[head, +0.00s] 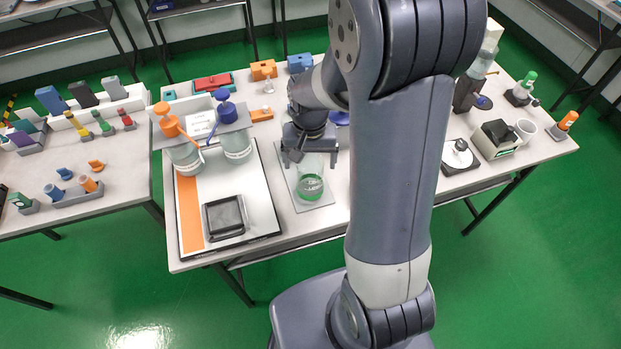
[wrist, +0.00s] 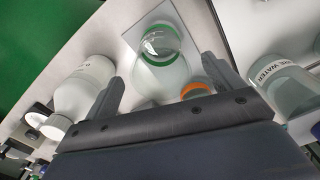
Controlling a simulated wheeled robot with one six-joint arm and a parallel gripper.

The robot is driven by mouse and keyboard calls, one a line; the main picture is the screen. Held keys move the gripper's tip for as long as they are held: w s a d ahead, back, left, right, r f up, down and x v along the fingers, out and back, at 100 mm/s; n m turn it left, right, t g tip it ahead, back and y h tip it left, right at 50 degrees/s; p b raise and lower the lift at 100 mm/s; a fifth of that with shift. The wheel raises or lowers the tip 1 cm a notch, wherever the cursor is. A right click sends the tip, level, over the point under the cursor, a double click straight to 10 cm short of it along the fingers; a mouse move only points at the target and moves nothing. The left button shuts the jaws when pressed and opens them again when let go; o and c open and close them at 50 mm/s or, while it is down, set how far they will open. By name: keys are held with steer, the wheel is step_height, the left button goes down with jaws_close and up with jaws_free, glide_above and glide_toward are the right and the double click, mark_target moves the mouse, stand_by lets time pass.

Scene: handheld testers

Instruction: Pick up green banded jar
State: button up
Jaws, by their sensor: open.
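The green banded jar (head: 311,188) is clear, with a green band, and stands on a grey plate (head: 325,203) near the table's front edge. My gripper (head: 311,157) is open above and behind it in the head view and hides part of it. In the wrist view the jar (wrist: 160,58) shows just beyond the gap between the open fingers of my gripper (wrist: 163,69). Nothing is held. I cannot tell how far the fingertips are from the jar's sides.
A clear orange-banded jar (wrist: 195,90) is close by the right finger in the wrist view. A white bottle (wrist: 83,88) is left and a labelled clear container (wrist: 286,88) right. In the head view, a rack with orange and blue pumps (head: 203,128) stands left.

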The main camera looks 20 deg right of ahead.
mark_target(310, 169)
steer(key=shift+w+d+f, duration=0.1)
steer(key=shift+w+f, duration=0.05)
steer(key=shift+f, duration=1.1)
steer(key=shift+w+f, duration=0.15)
steer(key=shift+f, duration=1.05)
steer(key=shift+c, duration=0.6)
steer(key=shift+p, duration=0.3)
steer(key=c, duration=1.1)
